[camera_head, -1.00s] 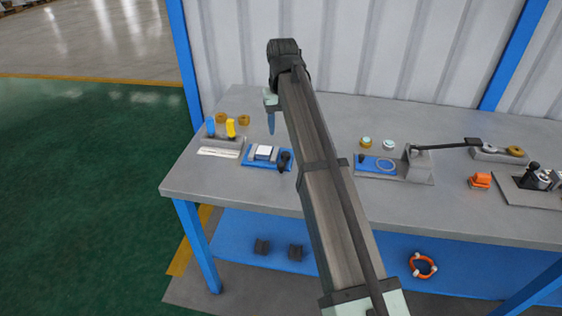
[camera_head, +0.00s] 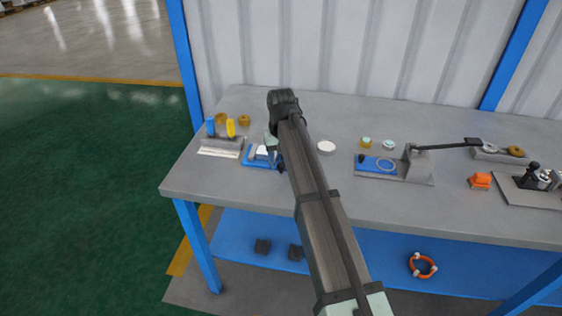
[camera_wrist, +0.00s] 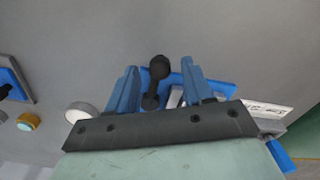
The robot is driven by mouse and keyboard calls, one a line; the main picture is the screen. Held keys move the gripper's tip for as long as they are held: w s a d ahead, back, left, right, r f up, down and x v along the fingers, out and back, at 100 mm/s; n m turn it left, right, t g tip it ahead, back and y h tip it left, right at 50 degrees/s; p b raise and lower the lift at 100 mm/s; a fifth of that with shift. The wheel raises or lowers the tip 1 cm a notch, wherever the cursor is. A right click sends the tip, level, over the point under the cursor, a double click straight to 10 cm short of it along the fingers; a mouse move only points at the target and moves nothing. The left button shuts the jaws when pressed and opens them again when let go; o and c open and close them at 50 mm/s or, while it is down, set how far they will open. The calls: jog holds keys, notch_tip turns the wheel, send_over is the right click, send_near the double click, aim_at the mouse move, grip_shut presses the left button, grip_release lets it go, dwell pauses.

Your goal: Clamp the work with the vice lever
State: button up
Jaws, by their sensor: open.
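The small vice has a blue base (camera_head: 250,163) with a pale block on top, near the left end of the bench. In the wrist view its blue base (camera_wrist: 222,88) shows behind and to the right of my fingers. Its black lever (camera_wrist: 158,68) ends in a round knob and lies between my two blue fingers. My gripper (camera_wrist: 159,72) is open, with one finger on each side of the lever; I cannot tell whether either touches it. In the head view, my arm hides the lever and most of my gripper (camera_head: 278,158).
A rack with blue and yellow handles (camera_head: 221,130) stands left of the vice. A white disc (camera_head: 326,148) lies to the right on bare bench. Farther right are a blue-topped fixture with a long black lever (camera_head: 445,145) and an orange block (camera_head: 480,180).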

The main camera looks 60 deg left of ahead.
jog(key=shift+f, duration=0.4)
grip_shut()
dwell(0.4)
